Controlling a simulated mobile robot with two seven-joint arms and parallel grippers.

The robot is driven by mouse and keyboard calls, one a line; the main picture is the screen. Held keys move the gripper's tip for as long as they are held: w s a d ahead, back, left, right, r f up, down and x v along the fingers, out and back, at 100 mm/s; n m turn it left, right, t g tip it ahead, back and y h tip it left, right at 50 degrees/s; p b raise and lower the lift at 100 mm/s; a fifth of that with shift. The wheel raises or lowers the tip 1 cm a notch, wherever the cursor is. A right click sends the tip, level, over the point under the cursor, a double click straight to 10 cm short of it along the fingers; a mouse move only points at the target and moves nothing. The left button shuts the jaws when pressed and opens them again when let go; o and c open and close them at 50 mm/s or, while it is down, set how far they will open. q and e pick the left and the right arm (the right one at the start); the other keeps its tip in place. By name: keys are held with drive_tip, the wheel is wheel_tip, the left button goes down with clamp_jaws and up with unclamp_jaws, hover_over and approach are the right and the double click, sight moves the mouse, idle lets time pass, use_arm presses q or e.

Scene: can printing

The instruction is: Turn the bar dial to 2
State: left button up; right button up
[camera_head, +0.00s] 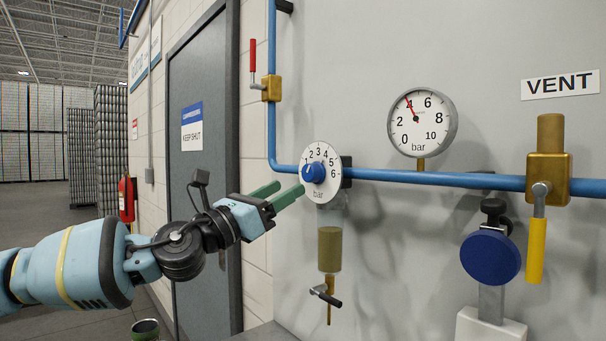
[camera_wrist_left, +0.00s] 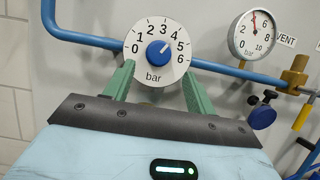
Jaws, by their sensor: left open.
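The bar dial is a round white plate (camera_head: 327,189) numbered up to 6, with a blue knob (camera_head: 314,172) at its centre, on the blue pipe. In the left wrist view the dial (camera_wrist_left: 157,77) faces me. Its blue knob (camera_wrist_left: 158,53) has a light mark that seems to point up and right, near 4. My left gripper (camera_head: 285,191) is open and empty, just left of the dial in the head view. In the left wrist view its green fingers (camera_wrist_left: 157,72) stand apart, left and right of the dial's lower half. Contact cannot be told. My right gripper is not in view.
A pressure gauge (camera_head: 422,122) is right of the dial, its red needle near 4. A sight glass (camera_head: 330,249) hangs below the dial. A yellow-handled vent valve (camera_head: 536,250) and blue round handle (camera_head: 490,257) are further right. A grey door (camera_head: 203,200) stands left.

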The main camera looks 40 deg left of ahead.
sight(307, 176)
use_arm(q)
drive_tip(key=shift+x, duration=0.8)
drive_tip(key=shift+w+a, duration=0.1)
drive_tip(key=shift+w, duration=0.15)
drive_tip(key=shift+w+r, duration=0.15)
drive_tip(key=shift+w, duration=0.2)
drive_tip(key=shift+w+r, duration=0.15)
drive_tip(key=shift+w, duration=0.35)
drive_tip(key=shift+w+r+b, duration=0.1)
drive_tip(key=shift+w+b, duration=0.25)
drive_tip(key=shift+b, duration=0.1)
drive_tip(key=shift+w+r, duration=0.2)
drive_tip(key=shift+w, duration=0.2)
drive_tip(key=shift+w+d+r+b, duration=0.25)
drive_tip(key=shift+w+r+b, duration=0.05)
drive_tip(key=shift+w+b, duration=0.15)
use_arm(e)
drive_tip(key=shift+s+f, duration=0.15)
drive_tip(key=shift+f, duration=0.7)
